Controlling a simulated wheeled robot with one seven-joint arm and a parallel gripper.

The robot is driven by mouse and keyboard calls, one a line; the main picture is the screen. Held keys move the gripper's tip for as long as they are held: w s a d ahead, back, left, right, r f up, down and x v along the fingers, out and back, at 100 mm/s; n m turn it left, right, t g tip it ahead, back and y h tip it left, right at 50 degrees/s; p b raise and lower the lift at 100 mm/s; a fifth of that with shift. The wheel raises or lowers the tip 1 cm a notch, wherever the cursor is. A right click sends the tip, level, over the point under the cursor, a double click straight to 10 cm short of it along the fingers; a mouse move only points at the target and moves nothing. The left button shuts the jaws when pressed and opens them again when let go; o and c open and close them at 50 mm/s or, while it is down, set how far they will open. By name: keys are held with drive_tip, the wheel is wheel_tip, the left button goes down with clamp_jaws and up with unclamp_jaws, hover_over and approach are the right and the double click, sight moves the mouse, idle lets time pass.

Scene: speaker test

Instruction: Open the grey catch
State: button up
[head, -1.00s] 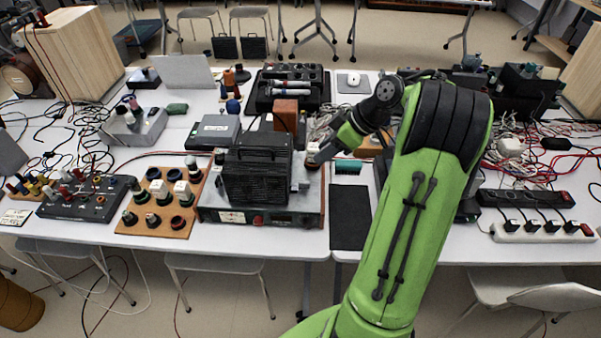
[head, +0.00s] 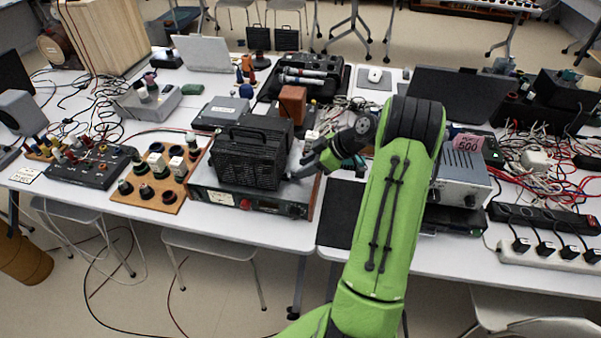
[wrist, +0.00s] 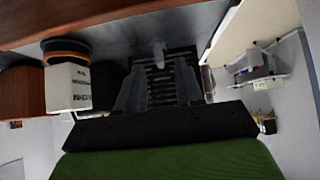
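The black ribbed box (head: 250,158) with a top handle stands on a grey instrument (head: 262,203) at the table's front. A small light-grey piece, apparently the grey catch (wrist: 158,52), shows beyond my fingertips in the wrist view. In the head view my gripper (head: 297,170) is beside the box's right side, just above the instrument. There its fingers hide the catch or blend with it. In the wrist view my gripper (wrist: 158,72) has its two fingers apart, with the catch in line with the gap. I cannot tell whether they touch it.
A wooden board with round knobs (head: 150,201) lies left of the instrument. A brown block (head: 292,103) stands behind the box. A dark flat mat (head: 340,212) lies to the right. A grey unit with a pink "500" label (head: 463,170) stands beyond my arm.

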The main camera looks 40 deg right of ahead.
drive_tip(key=x, duration=0.2)
drive_tip(key=shift+w+a+f, duration=0.15)
drive_tip(key=shift+w+f, duration=0.05)
clamp_jaws()
